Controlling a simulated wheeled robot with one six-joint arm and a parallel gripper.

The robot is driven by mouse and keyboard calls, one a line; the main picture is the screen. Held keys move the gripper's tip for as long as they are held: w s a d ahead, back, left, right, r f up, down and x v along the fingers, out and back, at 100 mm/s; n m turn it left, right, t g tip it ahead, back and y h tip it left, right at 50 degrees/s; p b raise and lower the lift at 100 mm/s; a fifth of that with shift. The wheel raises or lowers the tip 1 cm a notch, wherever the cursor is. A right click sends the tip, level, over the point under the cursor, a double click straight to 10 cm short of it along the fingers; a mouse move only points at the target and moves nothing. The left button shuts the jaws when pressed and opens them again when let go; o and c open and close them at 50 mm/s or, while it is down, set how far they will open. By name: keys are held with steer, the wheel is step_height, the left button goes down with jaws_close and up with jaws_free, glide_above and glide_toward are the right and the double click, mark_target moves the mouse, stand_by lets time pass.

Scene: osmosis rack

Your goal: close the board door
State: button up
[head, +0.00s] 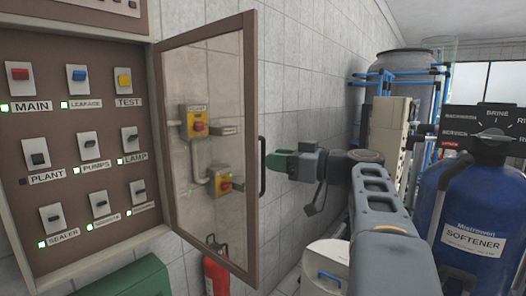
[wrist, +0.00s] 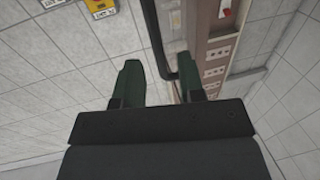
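The board door (head: 248,130) is a brown frame with a clear pane, hinged on its left side and standing wide open from the board (head: 85,140). Its black bar handle (head: 262,168) is on the free edge. My gripper (head: 272,161), with green fingers, is just right of the handle, pointing at it. In the wrist view, my gripper (wrist: 160,62) is open, with its fingers apart. The handle (wrist: 155,40) shows in the gap between them. Contact with either finger cannot be told. The door frame (wrist: 212,40) lies behind the right finger.
Wall boxes with red buttons (head: 197,122) and a red extinguisher (head: 216,272) are behind the door. A green box (head: 125,280) is below the board. A blue softener tank (head: 470,225) stands at right, beyond my arm. A white container (head: 325,268) is under my arm.

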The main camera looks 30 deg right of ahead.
mark_target(263, 188)
steer(key=shift+p+x, duration=0.6)
steer(key=shift+x, duration=1.55)
jaws_close()
